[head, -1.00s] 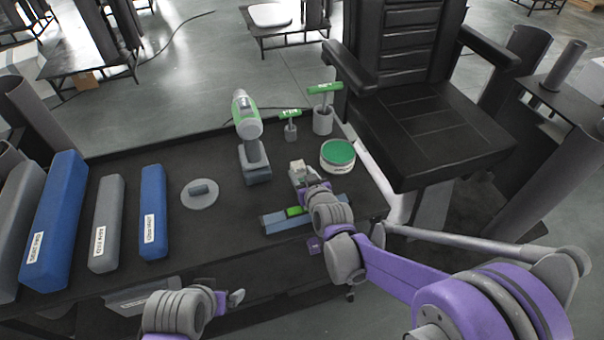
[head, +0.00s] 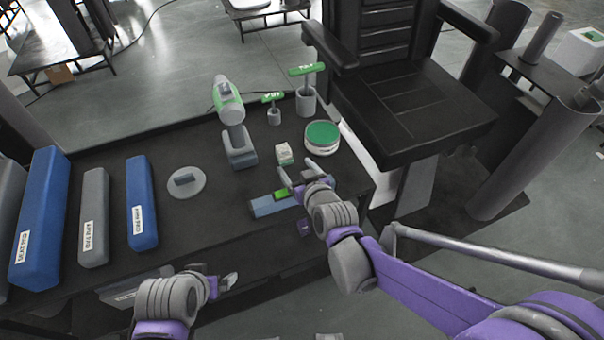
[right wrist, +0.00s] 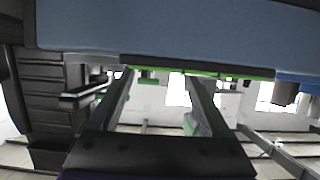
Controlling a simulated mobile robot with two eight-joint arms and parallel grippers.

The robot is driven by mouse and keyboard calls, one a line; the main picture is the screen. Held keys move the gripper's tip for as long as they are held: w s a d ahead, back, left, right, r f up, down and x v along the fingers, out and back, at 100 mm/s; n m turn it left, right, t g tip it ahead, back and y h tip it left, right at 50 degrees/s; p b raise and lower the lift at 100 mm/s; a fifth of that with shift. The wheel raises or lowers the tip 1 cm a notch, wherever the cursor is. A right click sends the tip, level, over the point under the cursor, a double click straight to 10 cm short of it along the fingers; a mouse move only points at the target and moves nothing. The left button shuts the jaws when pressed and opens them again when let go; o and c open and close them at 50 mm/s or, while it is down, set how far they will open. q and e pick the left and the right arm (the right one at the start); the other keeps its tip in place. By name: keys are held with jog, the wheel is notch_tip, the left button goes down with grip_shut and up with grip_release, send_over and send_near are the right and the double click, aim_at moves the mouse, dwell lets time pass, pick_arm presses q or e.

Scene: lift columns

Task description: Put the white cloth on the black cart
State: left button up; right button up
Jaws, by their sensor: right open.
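The black cart (head: 110,258) is the dark flat top in the head view. A small white block-like piece (head: 284,153) with a green mark stands on it; it may be the white cloth folded up, but I cannot tell for sure. My right gripper (head: 303,181) is open just on the near side of this piece, apart from it, over a blue-grey bar with a green part (head: 270,204). In the right wrist view the fingers (right wrist: 160,95) are spread with nothing held between them. My left gripper (head: 215,277) is low at the cart's front edge; its jaw state is unclear.
A green-lidded round tin (head: 322,137), green-handled tools (head: 306,88) and a green-grey drill (head: 230,115) stand around the white piece. Blue pads (head: 142,203) and a grey pad (head: 94,217) lie at left. A black chair (head: 410,110) stands close at right.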

jog(key=shift+v, duration=2.2)
jog(key=s+d+f+m+g+h, duration=0.1)
jog(key=s+d+f+g+h, duration=0.1)
jog(key=s+d+g, duration=0.2)
jog(key=s+d+f+m+g+h, duration=0.2)
jog(key=s+d, duration=0.8)
jog(key=s, duration=0.7)
jog(key=shift+s+f+m+g, duration=0.25)
jog(key=shift+f+g, duration=0.25)
jog(key=shift+g, duration=0.5)
